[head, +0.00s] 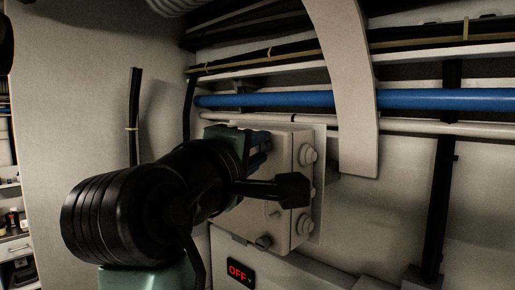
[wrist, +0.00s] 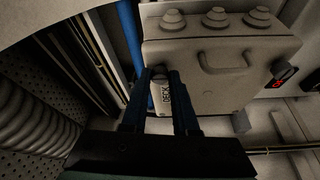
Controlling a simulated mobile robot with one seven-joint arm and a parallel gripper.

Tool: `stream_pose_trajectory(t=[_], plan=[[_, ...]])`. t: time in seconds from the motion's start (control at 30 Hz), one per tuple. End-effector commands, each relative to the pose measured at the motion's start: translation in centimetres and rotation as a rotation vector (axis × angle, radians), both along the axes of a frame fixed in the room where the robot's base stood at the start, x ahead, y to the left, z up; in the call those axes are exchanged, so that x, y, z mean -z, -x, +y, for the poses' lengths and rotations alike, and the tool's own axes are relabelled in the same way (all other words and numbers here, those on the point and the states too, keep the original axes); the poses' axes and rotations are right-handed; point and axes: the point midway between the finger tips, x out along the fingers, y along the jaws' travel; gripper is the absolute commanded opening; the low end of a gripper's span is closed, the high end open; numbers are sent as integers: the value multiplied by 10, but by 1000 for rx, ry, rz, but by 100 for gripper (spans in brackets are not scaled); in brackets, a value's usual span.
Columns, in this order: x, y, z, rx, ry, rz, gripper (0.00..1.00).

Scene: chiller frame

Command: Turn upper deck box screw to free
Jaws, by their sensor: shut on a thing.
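The deck box (head: 298,195) is a pale box on the wall, and it fills the upper right of the wrist view (wrist: 205,75). My gripper (head: 262,150) is at its upper left corner in the head view. In the wrist view the blue fingers of my gripper (wrist: 159,74) reach the box's left corner and are close together there. They are shut on the upper deck box screw, which is mostly hidden between the fingertips. My arm hides the left part of the box in the head view.
Round fittings (head: 308,155) stick out of the box's right side. A handle (wrist: 222,64) is on its face. Blue pipes (head: 440,98) run above the box, and a curved pale rib (head: 348,90) stands at its right. A red OFF display (head: 240,273) glows below.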

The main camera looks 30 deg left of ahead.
Motion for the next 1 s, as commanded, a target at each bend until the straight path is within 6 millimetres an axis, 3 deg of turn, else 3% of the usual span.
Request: stream_pose_trajectory(t=[0.5, 0.53, 0.67, 0.7, 1.0], plan=[[-2, 0, -1, 1, 17, 0, 0], [-2, 0, -1, 1, 17, 0, 31], [-1, 0, -1, 1, 17, 1, 55], [-1, 0, -1, 1, 16, 1, 58], [-1, 1, 0, 1, 17, 3, 58]])
